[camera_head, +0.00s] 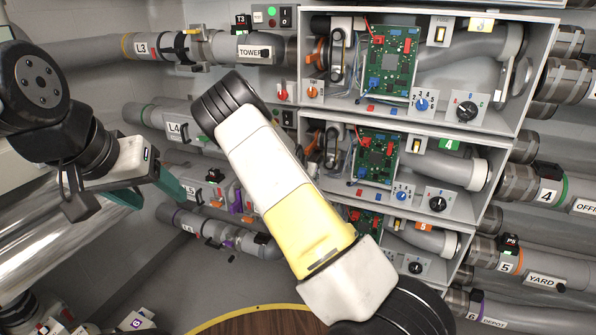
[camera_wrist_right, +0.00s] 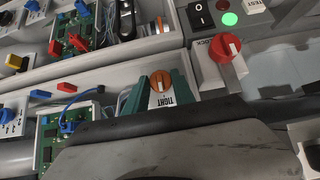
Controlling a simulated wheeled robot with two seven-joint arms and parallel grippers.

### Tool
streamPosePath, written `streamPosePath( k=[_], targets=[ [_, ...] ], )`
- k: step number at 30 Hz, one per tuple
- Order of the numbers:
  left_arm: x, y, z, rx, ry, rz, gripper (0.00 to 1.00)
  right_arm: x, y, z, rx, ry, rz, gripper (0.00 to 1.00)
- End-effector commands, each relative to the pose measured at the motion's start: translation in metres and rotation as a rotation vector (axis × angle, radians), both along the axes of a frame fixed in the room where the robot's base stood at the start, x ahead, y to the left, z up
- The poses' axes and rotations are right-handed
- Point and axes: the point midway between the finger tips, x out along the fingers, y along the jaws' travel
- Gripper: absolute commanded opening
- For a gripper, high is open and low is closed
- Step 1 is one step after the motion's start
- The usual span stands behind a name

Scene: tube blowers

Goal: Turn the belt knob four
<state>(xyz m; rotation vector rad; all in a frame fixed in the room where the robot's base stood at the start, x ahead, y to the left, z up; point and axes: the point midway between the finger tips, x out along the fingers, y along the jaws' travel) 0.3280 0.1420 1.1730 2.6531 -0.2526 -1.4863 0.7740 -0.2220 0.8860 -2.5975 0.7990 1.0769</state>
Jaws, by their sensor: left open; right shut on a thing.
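In the right wrist view an orange knob (camera_wrist_right: 160,81) sits on a white plate marked TIGHT (camera_wrist_right: 168,99). My right gripper (camera_wrist_right: 161,88) has its two green fingers closed on either side of this knob. In the head view my right arm crosses the middle, and this gripper and knob are hidden behind it. The middle box, with a green 4 tag (camera_head: 449,144), shows a circuit board, a blue knob (camera_head: 402,193) and a black knob (camera_head: 438,204). My left gripper (camera_head: 122,192) is open and empty at the left, apart from the boxes.
A red lock knob (camera_wrist_right: 225,47) stands close beside the right gripper, near a lit green button (camera_wrist_right: 229,19) and black switch. The top box (camera_head: 505,118) carries its own orange knob (camera_head: 313,91). Pipes line the left and right walls. A round wooden surface (camera_head: 250,322) is below.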

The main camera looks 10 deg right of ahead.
Motion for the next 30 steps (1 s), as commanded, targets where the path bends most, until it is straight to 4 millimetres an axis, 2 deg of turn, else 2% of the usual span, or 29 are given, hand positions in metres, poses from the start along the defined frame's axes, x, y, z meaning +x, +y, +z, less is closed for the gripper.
streamPosePath(
  k=[13, 14, 15, 25, 30],
  targets=[
    [0.0, 0.0, 0.0, 0.0, 0.0, 0.0, 0.61, -0.001, 0.001, -0.002, -0.005, 0.009, 0.001, 0.0],
    [0.0, 0.0, 0.0, 0.0, 0.0, 0.0, 0.61, -0.001, 0.001, -0.002, -0.005, 0.009, 0.001, 0.35],
    [0.0, 0.0, 0.0, 0.0, 0.0, 0.0, 0.61, -0.001, 0.001, -0.002, -0.005, 0.009, 0.001, 0.39],
    [0.0, 0.0, 0.0, 0.0, 0.0, 0.0, 0.61, -0.002, 0.002, 0.001, -0.006, 0.006, 0.0, 0.39],
    [0.0, 0.0, 0.0, 0.0, 0.0, 0.0, 0.61, -0.014, 0.012, 0.016, -0.005, 0.006, 0.002, 0.39]
  ],
)
